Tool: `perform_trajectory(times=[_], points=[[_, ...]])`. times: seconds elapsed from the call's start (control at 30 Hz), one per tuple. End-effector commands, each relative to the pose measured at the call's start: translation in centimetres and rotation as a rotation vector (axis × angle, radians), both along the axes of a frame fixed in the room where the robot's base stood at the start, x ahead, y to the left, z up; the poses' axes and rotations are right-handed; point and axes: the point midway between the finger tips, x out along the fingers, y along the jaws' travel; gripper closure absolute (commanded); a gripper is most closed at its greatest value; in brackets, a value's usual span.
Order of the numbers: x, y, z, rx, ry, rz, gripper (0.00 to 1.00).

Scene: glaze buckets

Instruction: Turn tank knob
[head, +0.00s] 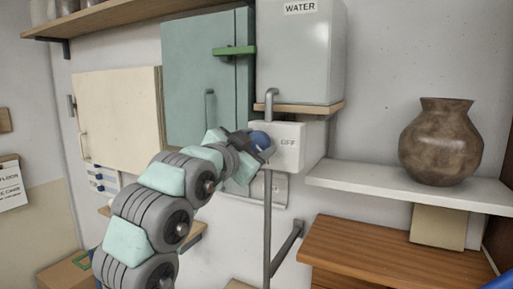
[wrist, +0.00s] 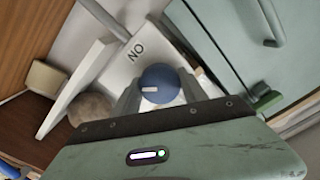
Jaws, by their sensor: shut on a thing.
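The blue knob (wrist: 160,84) sits on a white control box (wrist: 132,60) in the wrist view, with a short white mark on its face. The word "NO" shows beside it there, upside down or turned. In the head view the box (head: 292,146) reads "OFF" to the right of the knob (head: 261,140). The box is below the white tank (head: 300,50) labelled "WATER". My gripper (wrist: 162,92) has its fingers on both sides of the knob and is shut on it. My wrist partly hides the knob in the head view.
A grey pipe (head: 267,215) runs down below the box. A teal cabinet (head: 205,75) with a green latch (head: 234,51) is left of the tank. A brown vase (head: 440,142) stands on a white shelf (head: 400,185) at right, above a wooden cabinet (head: 385,250).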

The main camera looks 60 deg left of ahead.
Motion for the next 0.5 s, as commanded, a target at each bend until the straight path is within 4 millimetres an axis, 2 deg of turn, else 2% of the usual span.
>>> perform_trajectory(times=[0.27, 0.3, 0.5], points=[[0.02, -0.03, 0.04, 0.0, 0.0, 0.0, 0.9], [0.02, -0.02, 0.04, 0.0, 0.0, 0.0, 0.49], [0.02, -0.01, 0.03, -0.001, -0.001, 0.0, 0.33]])
